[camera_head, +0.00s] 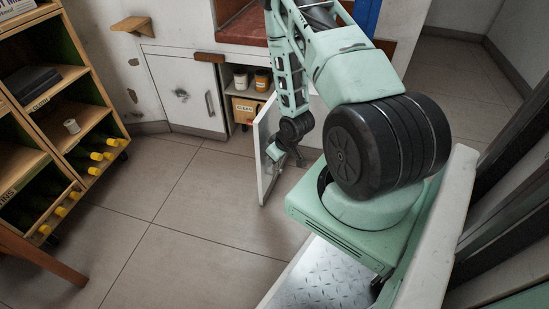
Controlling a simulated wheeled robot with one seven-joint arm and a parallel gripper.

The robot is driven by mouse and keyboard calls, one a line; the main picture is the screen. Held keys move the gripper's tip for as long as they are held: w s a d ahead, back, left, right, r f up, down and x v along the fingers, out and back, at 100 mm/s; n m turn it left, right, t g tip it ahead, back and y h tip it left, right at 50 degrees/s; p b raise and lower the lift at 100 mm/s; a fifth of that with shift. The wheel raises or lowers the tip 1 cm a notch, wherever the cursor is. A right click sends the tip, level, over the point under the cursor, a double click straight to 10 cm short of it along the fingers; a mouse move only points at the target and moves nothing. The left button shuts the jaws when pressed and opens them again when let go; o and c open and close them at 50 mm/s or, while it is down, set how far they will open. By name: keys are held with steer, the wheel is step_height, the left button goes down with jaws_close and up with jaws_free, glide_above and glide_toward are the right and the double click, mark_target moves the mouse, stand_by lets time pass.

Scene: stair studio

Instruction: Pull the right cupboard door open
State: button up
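The right cupboard door (265,133) is a thin white panel. It stands swung out from the cupboard front, its free edge toward the room. My gripper (281,157) is dark and low, beside the door on its right in the picture. I cannot tell whether it touches the door, and its fingers are too small and dark to show whether they are open or shut. The left cupboard door (180,93) is closed and has an upright metal handle (209,103). My arm hides part of the cupboard's right side and of the opened door.
Inside the cupboard are small jars (262,81) and a labelled wooden box (244,110). A wooden rack (84,62) with bottles stands at the left. A small wooden shelf (133,25) juts from the wall. The tiled floor (190,220) before the cupboard is clear.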

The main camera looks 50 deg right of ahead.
steer(key=p+v, duration=0.6)
steer(key=v, duration=1.1)
steer(key=shift+p, duration=0.3)
steer(key=w+a+r+n+g, duration=0.15)
steer(key=w+a+r, duration=0.25)
steer(key=a+r, duration=0.5)
steer(key=w+a+r+n, duration=0.3)
steer(key=a+r, duration=0.3)
steer(key=a, duration=0.7)
steer(key=s+a+r+n+g, duration=0.35)
steer(key=s+a+r, duration=0.75)
steer(key=s+a, duration=0.4)
step_height(320, 180, up, 32)
steer(key=p, duration=3.1)
steer(key=shift+s+a+t+y+p, duration=0.15)
steer(key=shift+s+t+y+p, duration=0.15)
steer(key=shift+s+y+p, duration=0.1)
steer(key=shift+f, duration=0.15)
